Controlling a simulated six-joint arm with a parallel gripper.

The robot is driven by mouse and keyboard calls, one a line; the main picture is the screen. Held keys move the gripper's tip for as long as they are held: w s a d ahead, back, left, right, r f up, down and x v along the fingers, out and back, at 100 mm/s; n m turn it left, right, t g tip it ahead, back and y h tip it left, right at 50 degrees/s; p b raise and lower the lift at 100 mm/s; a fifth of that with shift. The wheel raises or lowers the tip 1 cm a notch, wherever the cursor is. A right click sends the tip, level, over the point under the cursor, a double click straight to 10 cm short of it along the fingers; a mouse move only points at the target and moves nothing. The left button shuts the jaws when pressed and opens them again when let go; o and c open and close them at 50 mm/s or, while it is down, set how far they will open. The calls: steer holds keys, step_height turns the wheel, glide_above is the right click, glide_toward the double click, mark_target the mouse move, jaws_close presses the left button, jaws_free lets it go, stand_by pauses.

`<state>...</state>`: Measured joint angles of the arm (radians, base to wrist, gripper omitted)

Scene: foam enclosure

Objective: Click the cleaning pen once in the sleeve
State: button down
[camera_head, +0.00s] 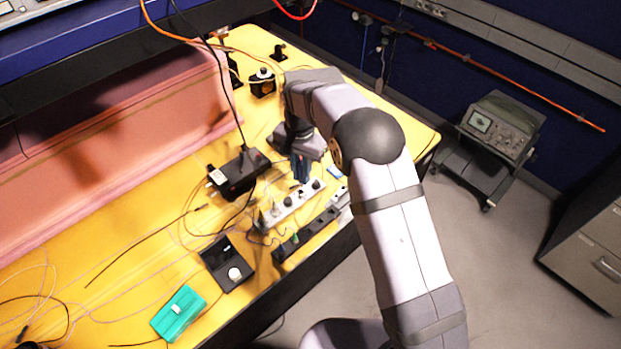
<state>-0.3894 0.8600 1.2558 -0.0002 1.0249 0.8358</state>
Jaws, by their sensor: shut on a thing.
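My gripper (302,172) points down over the yellow bench, just behind a white strip (292,206) with several dark round fittings. It is shut on a slim, dark blue piece that I take to be the cleaning pen (300,167). The pen is small here, and my arm and gripper cover part of it. Its lower end is close to the far side of the strip. I cannot tell whether it touches a fitting or sits inside one. I cannot make out which fitting is the sleeve.
A dark strip (305,236) lies along the bench's front edge. A black device (238,173) stands left of my gripper. A black box with a white knob (224,262) and a green box (178,314) lie nearer. Loose cables cross the bench; pink foam (110,150) walls the back left.

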steer(key=shift+w+a+r+m, duration=0.2)
steer(key=shift+w+r, duration=0.05)
steer(key=shift+w, duration=0.25)
steer(key=shift+w+a+r+m, duration=0.2)
steer(key=shift+w+r, duration=0.05)
steer(key=shift+w, duration=0.25)
steer(key=shift+r, duration=0.1)
steer(key=shift+f+b, duration=1.25)
steer(key=shift+f, duration=1.35)
steer(key=shift+s+f+b, duration=0.15)
steer(key=shift+f+b, duration=0.55)
steer(key=shift+f, duration=0.7)
stand_by(0.6)
steer(key=shift+r, duration=0.15)
steer(key=shift+r+p, duration=2.15)
steer(key=shift+r, duration=0.8)
steer(key=shift+d+f, duration=0.1)
